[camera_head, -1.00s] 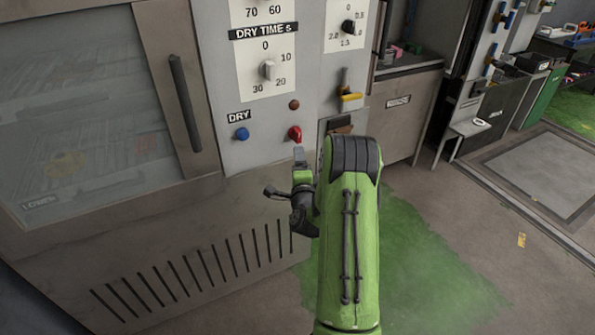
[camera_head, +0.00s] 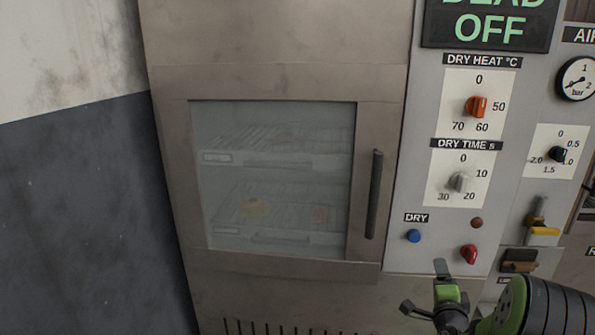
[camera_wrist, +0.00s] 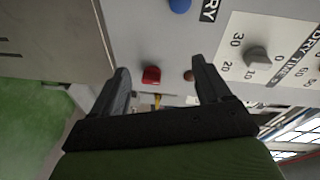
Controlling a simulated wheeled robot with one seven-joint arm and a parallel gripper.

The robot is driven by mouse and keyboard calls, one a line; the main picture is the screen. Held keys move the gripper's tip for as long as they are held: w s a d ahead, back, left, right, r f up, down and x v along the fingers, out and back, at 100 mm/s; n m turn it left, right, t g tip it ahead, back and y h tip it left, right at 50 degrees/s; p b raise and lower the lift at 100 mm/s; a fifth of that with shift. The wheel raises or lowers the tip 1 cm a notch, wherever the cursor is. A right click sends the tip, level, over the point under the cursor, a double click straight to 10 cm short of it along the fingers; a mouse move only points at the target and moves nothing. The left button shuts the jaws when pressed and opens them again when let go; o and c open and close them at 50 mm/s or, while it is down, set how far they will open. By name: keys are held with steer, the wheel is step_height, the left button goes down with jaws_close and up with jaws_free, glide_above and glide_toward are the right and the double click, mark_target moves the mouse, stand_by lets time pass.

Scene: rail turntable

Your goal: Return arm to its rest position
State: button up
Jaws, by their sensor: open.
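My gripper (camera_wrist: 160,85) is open and empty in the wrist view, its two dark fingers apart and pointing at the control panel. A red knob (camera_wrist: 151,75) and a small brown-red lamp (camera_wrist: 189,75) show between the fingers, and I see no contact. In the head view my gripper (camera_head: 425,290) is at the bottom right, below the red knob (camera_head: 468,254) and the blue DRY button (camera_head: 413,236). My green arm (camera_head: 535,305) runs off the bottom right corner. Its lower links are out of view.
A steel cabinet with a closed glass door (camera_head: 272,170) and a dark vertical handle (camera_head: 374,195) stands left of the panel (camera_head: 420,170). A wall (camera_head: 90,200) bounds the left.

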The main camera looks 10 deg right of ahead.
steer(key=a+r+n+g+y, duration=0.1)
steer(key=a+r+n+y, duration=0.1)
steer(key=a+r+n, duration=0.3)
steer(key=a+r+n+y, duration=0.1)
steer(key=a+n+y, duration=0.2)
steer(key=a, duration=0.5)
steer(key=s+a+r+n+g+y, duration=0.25)
steer(key=s+a+n, duration=0.25)
steer(key=s+a, duration=0.3)
steer(key=s+a+n+g, duration=0.3)
steer(key=s+n, duration=0.1)
steer(key=s, duration=0.8)
steer(key=s+a+n+g, duration=0.2)
steer(key=s+n+g, duration=0.1)
steer(key=s, duration=0.9)
step_height(320, 180, up, 16)
steer(key=p, duration=1.7)
steer(key=shift+a+r+h, duration=0.15)
steer(key=shift+r+h, duration=0.05)
steer(key=shift+h, duration=0.15)
steer(key=shift+w, duration=0.1)
